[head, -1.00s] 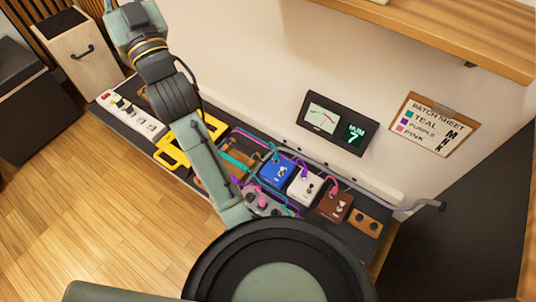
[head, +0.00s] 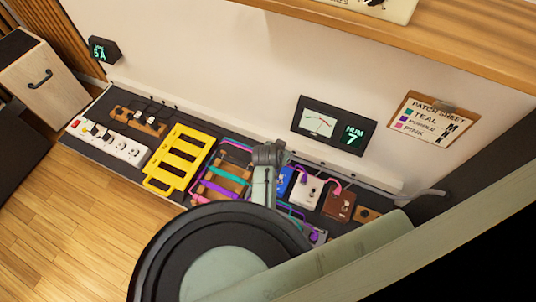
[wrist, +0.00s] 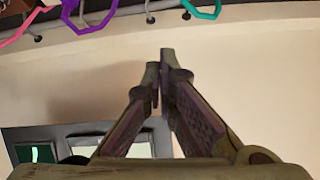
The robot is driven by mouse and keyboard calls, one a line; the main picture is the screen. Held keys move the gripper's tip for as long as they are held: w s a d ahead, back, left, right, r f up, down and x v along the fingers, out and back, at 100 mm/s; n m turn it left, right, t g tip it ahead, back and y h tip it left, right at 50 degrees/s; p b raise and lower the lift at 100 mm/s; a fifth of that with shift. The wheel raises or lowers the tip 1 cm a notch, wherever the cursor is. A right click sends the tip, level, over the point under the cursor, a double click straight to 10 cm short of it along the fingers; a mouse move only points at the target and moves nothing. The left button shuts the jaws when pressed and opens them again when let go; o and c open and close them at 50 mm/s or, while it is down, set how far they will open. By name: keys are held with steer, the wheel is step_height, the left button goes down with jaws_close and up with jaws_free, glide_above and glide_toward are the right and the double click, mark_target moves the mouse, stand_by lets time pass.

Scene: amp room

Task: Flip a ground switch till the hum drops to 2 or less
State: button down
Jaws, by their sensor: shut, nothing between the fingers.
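The hum display (head: 335,126) is on the wall, a dark panel with a needle meter and a green readout of HUM 7. On the bench below, the blue pedal (head: 284,181), white pedal (head: 306,191) and brown pedal (head: 339,204) stand in a row, the blue one partly behind my arm. Their ground switches are too small to tell the positions. My gripper (wrist: 160,68) is shut and empty in the wrist view, pointing along the pale wall. Teal (wrist: 203,10) and purple (wrist: 88,18) cables show at that view's top.
A white power strip (head: 108,143) and a yellow rack (head: 180,158) lie left on the bench. A patch sheet (head: 424,121) hangs right of the display. A wooden shelf (head: 440,45) juts out above. A small 5A readout (head: 103,49) is at upper left.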

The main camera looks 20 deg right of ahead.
mark_target(281, 178)
steer(key=shift+m+g, duration=0.4)
steer(key=shift+g, duration=0.3)
steer(key=s+f, duration=0.3)
steer(key=shift+s+d, duration=0.25)
steer(key=shift+s, duration=0.1)
steer(key=shift+f, duration=0.1)
steer(key=x, duration=1)
steer(key=shift+w+b, duration=0.15)
steer(key=shift+b, duration=0.15)
steer(key=shift+s+a+p, duration=0.6)
steer(key=shift+s+a, duration=0.2)
steer(key=shift+a, duration=0.35)
steer(key=shift+s+a+f, duration=0.25)
steer(key=shift+s+a, duration=0.05)
steer(key=shift+a, duration=0.25)
steer(key=shift+s+a+r, duration=0.15)
steer(key=shift+s+a, duration=0.1)
